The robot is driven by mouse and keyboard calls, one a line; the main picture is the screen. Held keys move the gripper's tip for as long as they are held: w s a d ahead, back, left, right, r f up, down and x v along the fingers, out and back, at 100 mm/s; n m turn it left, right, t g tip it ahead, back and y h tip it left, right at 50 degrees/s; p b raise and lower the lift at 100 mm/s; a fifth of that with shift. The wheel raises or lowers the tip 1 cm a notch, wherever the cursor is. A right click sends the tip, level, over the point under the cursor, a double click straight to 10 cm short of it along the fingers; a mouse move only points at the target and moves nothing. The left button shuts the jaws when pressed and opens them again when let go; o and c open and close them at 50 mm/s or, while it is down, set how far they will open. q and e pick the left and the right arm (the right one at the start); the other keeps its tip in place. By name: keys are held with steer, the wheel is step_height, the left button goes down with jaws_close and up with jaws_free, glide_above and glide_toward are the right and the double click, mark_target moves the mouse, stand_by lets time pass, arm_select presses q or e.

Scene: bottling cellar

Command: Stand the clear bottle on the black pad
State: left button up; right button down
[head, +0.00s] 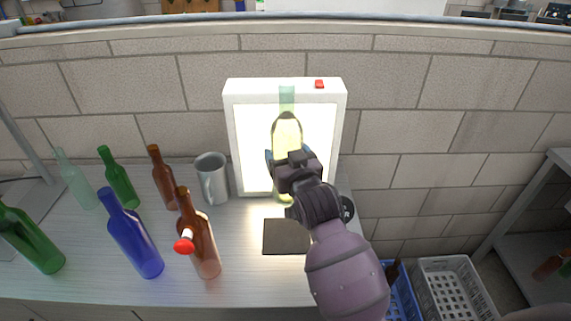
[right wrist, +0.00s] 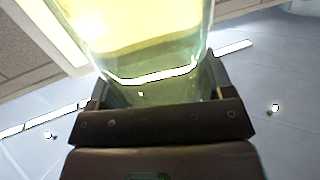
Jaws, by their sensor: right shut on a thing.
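The clear bottle (head: 286,128), with yellowish liquid in it, is upright in front of the lit white panel. My right gripper (head: 291,160) is shut on its body; the bottle also fills the upper middle of the right wrist view (right wrist: 150,45), between the fingers. My wrist partly hides the bottle's lower part, and I cannot tell whether its base touches the counter. The black pad (head: 284,237) lies flat and bare on the counter, nearer to me than the bottle. My arm covers the pad's right edge. My left gripper is not in view.
The light box (head: 232,140) stands at the wall, with a grey mug (head: 211,180) left of it. Several green, brown and blue bottles stand further left; the nearest brown bottle (head: 202,245) is left of the pad. Crates (head: 450,285) are at lower right.

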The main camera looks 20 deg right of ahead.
step_height(320, 180, down, 12)
steer(key=shift+w+r+b, duration=0.1)
steer(key=shift+b, duration=0.4)
step_height(320, 180, down, 4)
steer(key=shift+f, duration=0.15)
steer(key=shift+f+b, duration=0.15)
steer(key=shift+b, duration=0.2)
jaws_free()
steer(key=shift+f, duration=0.15)
